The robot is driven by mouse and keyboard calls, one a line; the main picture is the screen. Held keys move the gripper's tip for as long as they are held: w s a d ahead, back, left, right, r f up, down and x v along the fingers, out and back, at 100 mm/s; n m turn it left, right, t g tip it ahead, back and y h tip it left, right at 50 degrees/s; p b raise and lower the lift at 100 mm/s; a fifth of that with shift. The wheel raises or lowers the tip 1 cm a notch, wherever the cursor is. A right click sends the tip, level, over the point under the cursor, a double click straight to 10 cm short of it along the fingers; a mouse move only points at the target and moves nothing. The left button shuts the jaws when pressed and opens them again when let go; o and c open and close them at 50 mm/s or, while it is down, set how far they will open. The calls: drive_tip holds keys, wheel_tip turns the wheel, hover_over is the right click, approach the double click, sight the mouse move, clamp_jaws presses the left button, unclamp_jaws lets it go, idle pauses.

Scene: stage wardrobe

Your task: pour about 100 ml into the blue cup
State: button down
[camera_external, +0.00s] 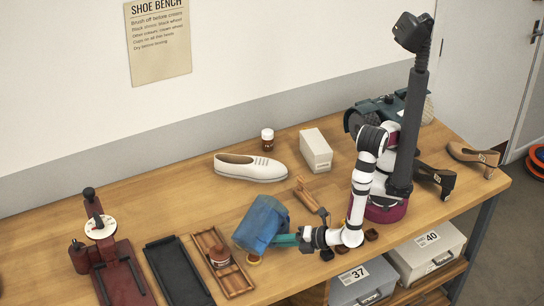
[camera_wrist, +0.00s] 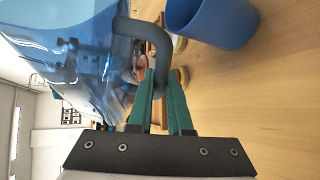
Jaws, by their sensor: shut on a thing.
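A see-through blue jug (camera_external: 262,222) hangs over the front middle of the bench, tilted in the external view. It fills the upper left of the wrist view (camera_wrist: 75,50). My gripper (camera_external: 300,240), with green fingers (camera_wrist: 163,95), is shut on the jug's dark grey handle (camera_wrist: 155,32). The blue cup (camera_wrist: 215,25) stands on the bench at the upper right of the wrist view, beyond the handle. In the external view I cannot separate the cup from the jug. I cannot make out a liquid level or a stream.
A wooden tray (camera_external: 248,286) with a small jar and a black tray (camera_external: 180,275) lie left of the jug. A dark red stand (camera_external: 122,280) is farther left. A white shoe (camera_external: 250,168), a white box (camera_external: 315,150) and a wooden brush (camera_external: 306,195) are behind.

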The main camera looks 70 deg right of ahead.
drive_tip(key=shift+a, duration=0.1)
drive_tip(key=shift+a+f, duration=0.1)
drive_tip(key=shift+a, duration=0.1)
drive_tip(key=shift+a+p, duration=0.25)
drive_tip(key=shift+p, duration=0.2)
drive_tip(key=shift+a+t, duration=0.15)
drive_tip(key=shift+t, duration=0.15)
drive_tip(key=shift+t+y+p, duration=0.5)
drive_tip(key=shift+p, duration=0.15)
drive_tip(key=shift+s+a+n+t+y+p, duration=0.2)
drive_tip(key=shift+n+t+y+p, duration=0.25)
drive_tip(key=shift+t, duration=0.25)
drive_tip(key=shift+w+d+r+n+h, duration=0.1)
drive_tip(key=shift+d+r+n+h, duration=0.2)
drive_tip(key=shift+h, duration=0.25)
drive_tip(key=shift+d+r+n+g+h, duration=0.3)
drive_tip(key=shift+d+r+n+h, duration=0.5)
drive_tip(key=shift+h, duration=0.3)
drive_tip(key=shift+d+r+g+h+b, duration=0.35)
drive_tip(key=shift+d+r+h, duration=0.15)
drive_tip(key=shift+r, duration=0.15)
